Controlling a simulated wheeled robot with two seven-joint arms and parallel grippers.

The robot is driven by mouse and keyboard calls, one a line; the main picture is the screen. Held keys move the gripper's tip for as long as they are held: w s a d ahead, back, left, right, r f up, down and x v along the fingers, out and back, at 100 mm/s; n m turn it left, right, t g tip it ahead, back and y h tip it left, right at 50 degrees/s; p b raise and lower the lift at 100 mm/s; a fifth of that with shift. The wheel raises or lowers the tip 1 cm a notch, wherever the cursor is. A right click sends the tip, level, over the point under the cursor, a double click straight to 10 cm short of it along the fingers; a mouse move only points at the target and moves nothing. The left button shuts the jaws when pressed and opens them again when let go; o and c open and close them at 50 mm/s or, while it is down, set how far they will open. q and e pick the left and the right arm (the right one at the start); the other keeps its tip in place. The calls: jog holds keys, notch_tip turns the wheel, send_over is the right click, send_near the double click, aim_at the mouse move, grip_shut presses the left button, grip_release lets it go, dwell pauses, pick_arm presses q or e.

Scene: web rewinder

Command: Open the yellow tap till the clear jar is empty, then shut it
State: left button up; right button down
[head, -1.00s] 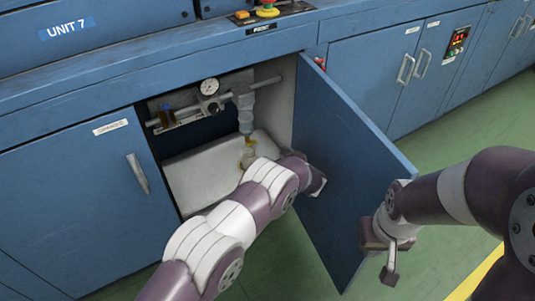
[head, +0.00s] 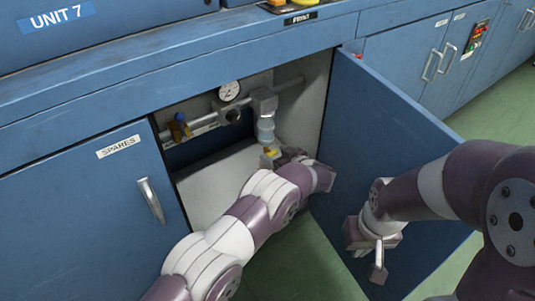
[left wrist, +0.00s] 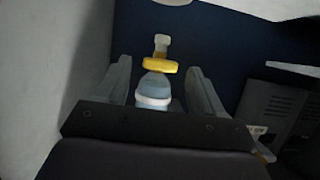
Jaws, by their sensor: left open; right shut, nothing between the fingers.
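The clear jar (head: 265,130) hangs under a grey fitting on the pipe inside the open cabinet. The yellow tap (head: 270,152) is at its lower end, partly hidden by my left gripper. In the left wrist view the jar (left wrist: 155,88) and the yellow tap (left wrist: 160,67) show between the spread fingers of my left gripper (left wrist: 162,78). The fingers are open, one on each side; I cannot tell whether they touch the tap. The jar's liquid level cannot be made out. My right gripper (head: 378,262) is shut and empty, low in front of the open door.
The blue cabinet door (head: 400,140) stands open to the right of the opening. A round gauge (head: 229,90) and a blue-and-amber valve (head: 179,127) sit along the pipe (head: 205,122). A pale bin or panel (head: 215,185) fills the lower cabinet. The closed SPARES door (head: 90,215) is at left.

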pick_arm(q)
jog(key=c, duration=1.1)
jog(key=shift+o, duration=0.2)
jog(key=p, duration=0.1)
jog(key=n+p, duration=0.1)
jog(key=shift+s+a+r+t+h+p, duration=0.1)
jog(key=shift+a+r+t+h+p, duration=0.05)
jog(key=shift+r+t+h+p, duration=0.2)
jog(key=shift+f+n+h+p, duration=0.1)
jog(key=shift+n+h+p, duration=0.2)
jog(key=shift+n, duration=0.3)
jog(key=shift+s+a+f+n+t+h, duration=0.15)
jog(key=shift+f+n+t+h, duration=0.15)
jog(key=shift+n+t, duration=0.4)
